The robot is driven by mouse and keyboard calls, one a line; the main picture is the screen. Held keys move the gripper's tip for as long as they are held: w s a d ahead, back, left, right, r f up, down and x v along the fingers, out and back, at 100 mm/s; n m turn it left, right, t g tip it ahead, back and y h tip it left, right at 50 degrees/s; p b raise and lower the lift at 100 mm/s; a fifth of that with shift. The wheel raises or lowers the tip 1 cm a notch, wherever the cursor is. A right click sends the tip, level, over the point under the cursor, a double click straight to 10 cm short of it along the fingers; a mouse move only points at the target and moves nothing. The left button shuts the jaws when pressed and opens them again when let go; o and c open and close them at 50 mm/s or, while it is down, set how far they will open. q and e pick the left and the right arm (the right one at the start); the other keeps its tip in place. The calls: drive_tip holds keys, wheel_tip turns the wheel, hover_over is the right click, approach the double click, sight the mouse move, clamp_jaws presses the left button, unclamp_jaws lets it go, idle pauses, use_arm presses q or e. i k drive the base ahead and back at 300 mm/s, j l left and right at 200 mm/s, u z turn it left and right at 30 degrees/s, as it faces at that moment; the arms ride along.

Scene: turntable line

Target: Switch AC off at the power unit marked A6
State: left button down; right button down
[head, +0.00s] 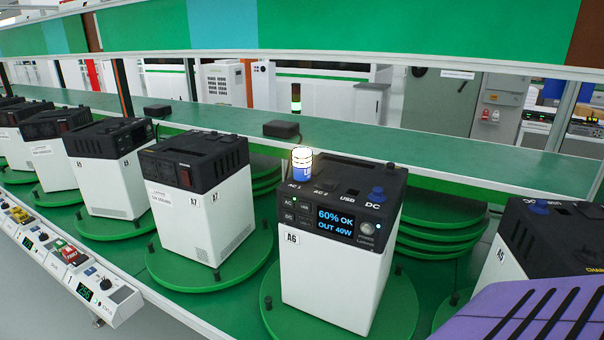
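The power unit marked A6 (335,275) stands upright on a round green turntable plate (398,312) at the centre right, white below with a black top. Its display (335,221) reads 60% OK and OUT 40W. The AC button (288,203) is at the upper left of its front panel, with a small green light beside it. The DC button (289,216) is just below. A lit lamp with a blue base (301,166) stands in the AC 1 socket on top. A blue plug (376,195) sits at the DC socket. Neither of my grippers is in view.
Similar units stand on green plates to the left, the nearest marked A7 (198,222). Another unit (545,240) stands at the right, partly covered by a purple slotted shape (540,310) in the lower right corner. A control strip (75,265) runs along the left front edge.

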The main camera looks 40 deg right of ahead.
sight(287, 201)
drive_tip(key=z, duration=1.5)
